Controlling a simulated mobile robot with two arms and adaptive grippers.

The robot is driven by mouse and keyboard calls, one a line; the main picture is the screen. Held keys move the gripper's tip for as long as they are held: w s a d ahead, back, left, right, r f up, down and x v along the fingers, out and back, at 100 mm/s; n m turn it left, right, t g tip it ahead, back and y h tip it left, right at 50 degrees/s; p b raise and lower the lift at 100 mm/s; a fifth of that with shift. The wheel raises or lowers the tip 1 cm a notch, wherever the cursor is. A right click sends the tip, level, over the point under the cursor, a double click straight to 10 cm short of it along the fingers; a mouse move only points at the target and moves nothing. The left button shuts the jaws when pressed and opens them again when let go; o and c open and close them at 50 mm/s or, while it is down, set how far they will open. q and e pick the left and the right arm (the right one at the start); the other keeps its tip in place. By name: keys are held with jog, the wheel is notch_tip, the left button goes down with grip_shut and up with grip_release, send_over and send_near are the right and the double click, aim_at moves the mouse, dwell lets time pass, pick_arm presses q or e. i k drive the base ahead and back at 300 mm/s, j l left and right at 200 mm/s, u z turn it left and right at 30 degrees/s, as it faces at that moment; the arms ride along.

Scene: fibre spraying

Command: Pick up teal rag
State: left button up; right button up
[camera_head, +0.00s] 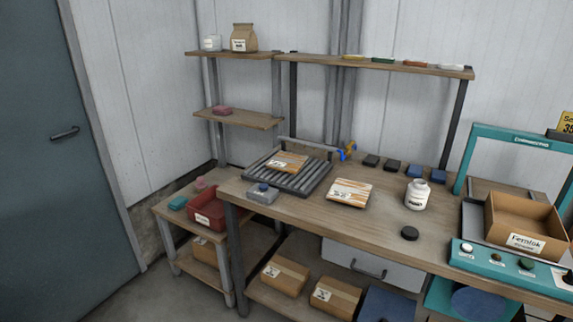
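A small teal rag (178,203) lies on the top of the low side table (160,210) at the left, near its left edge. It is beside a red bin (208,210) that stands to its right. A small pink item (201,183) lies just behind it. Neither of my grippers shows in the head view.
A workbench (300,212) stands right of the side table, with a roller rack (312,178), a white jar (417,194) and a teal machine (505,262) holding an open box (515,220). Shelves (240,119) hang above the side table. Floor before the door (60,150) is clear.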

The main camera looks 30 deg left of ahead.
aim_at(180, 202)
jog(key=u, duration=1.7)
